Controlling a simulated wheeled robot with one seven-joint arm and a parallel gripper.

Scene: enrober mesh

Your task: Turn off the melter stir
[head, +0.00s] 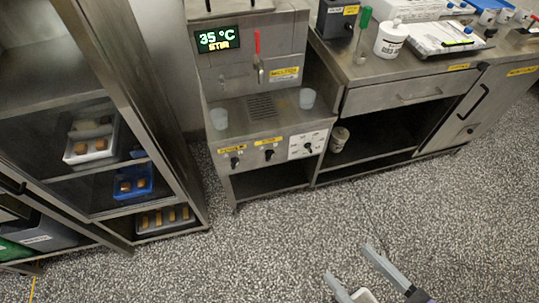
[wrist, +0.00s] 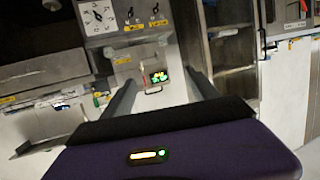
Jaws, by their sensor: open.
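The steel melter (head: 235,70) stands at the back centre in the head view, its display (head: 219,39) reading 35 °C with a smaller line that looks like STIR. A red-handled lever (head: 257,55) is on its front. On the stand's lower front are a left black knob (head: 234,162), a middle black knob (head: 268,154) and a right knob (head: 308,147) on a white dial plate. The yellow labels above the knobs are too small to read. My gripper (head: 348,262) is open and empty, over the floor well in front of the knobs. The wrist view shows its fingers (wrist: 162,79) apart, with the display (wrist: 160,75) far beyond.
A steel counter (head: 370,70) with a drawer, bottle and papers is at right. The speckled floor (head: 290,225) between is clear.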

